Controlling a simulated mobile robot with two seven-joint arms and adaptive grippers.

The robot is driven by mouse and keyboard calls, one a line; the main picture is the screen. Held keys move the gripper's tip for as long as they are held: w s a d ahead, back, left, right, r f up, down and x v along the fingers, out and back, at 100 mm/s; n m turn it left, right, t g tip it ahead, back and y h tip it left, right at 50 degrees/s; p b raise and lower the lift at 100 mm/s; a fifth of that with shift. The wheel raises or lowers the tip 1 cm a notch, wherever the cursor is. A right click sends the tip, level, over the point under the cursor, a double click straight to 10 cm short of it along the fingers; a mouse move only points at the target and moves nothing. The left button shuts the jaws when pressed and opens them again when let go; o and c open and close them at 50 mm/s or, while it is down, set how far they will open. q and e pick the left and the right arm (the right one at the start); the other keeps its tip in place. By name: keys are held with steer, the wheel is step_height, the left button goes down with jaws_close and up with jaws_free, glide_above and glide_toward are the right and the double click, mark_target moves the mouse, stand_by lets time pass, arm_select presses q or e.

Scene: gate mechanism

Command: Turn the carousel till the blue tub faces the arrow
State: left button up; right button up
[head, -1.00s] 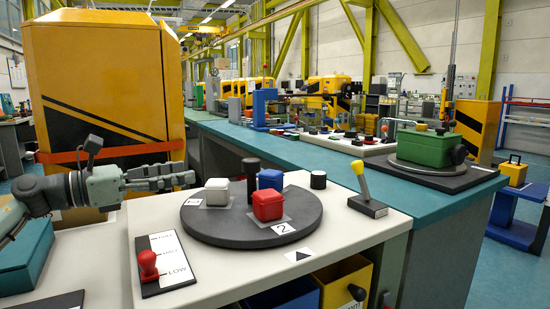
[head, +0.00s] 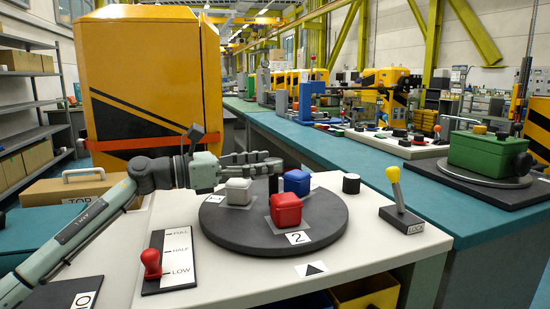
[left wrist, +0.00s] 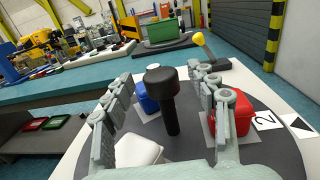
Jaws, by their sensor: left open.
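The carousel (head: 230,228) is a dark round disc on the white table. The blue tub (head: 297,182) sits on its far right side, away from the arrow. The red tub (head: 285,210), with a "2" card before it, is nearest the black arrow card (head: 311,268) at the front. The white tub (head: 238,191) is on the left. A black knobbed post (left wrist: 161,90) rises from the disc. My left gripper (head: 278,164) is open, reaching in above the disc; in the left wrist view its fingers lie on either side of the post. My right gripper is out of view.
A yellow-handled lever (head: 397,195) stands right of the carousel, near a black cylinder (head: 351,184). A red-knobbed slider (head: 151,262) marked FULL, HALF, LOW is at front left. A green box (head: 488,153) sits on the teal bench at right.

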arm_select(q)
steer(key=shift+x, duration=1.3)
jaws_close()
